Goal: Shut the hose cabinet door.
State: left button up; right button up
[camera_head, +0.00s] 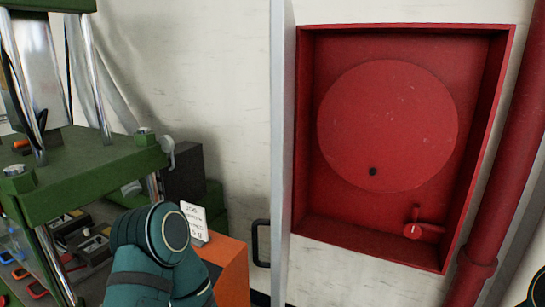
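The red hose cabinet (310,226) is set in the pale wall at the right, with its front open. Inside are a round red reel disc (388,125) and a small red valve (414,231). A tall, narrow pale grey panel (283,150) stands at the cabinet's left side and looks like its door, swung open and seen almost edge-on. A black handle (257,243) sticks out to the left of this panel, low down. Neither gripper is in view. A teal link of my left arm shows at the lower left; a sliver of my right arm shows at the bottom right corner.
A green press (90,170) with shiny metal columns stands at the left, with small parts on its bed. An orange box (232,262) with a small white sign (194,222) is near the handle. A thick red pipe (510,170) runs down right of the cabinet.

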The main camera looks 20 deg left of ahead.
aim_at(283, 32)
jog(key=j+z, duration=0.1)
jog(key=j, duration=0.3)
jog(key=k+j+z, duration=0.1)
jog(key=j, duration=0.3)
jog(key=k+j+z, duration=0.1)
jog(key=j, duration=0.3)
jog(key=k+j+z, duration=0.1)
jog(key=j, duration=0.3)
jog(key=i+j, duration=0.2)
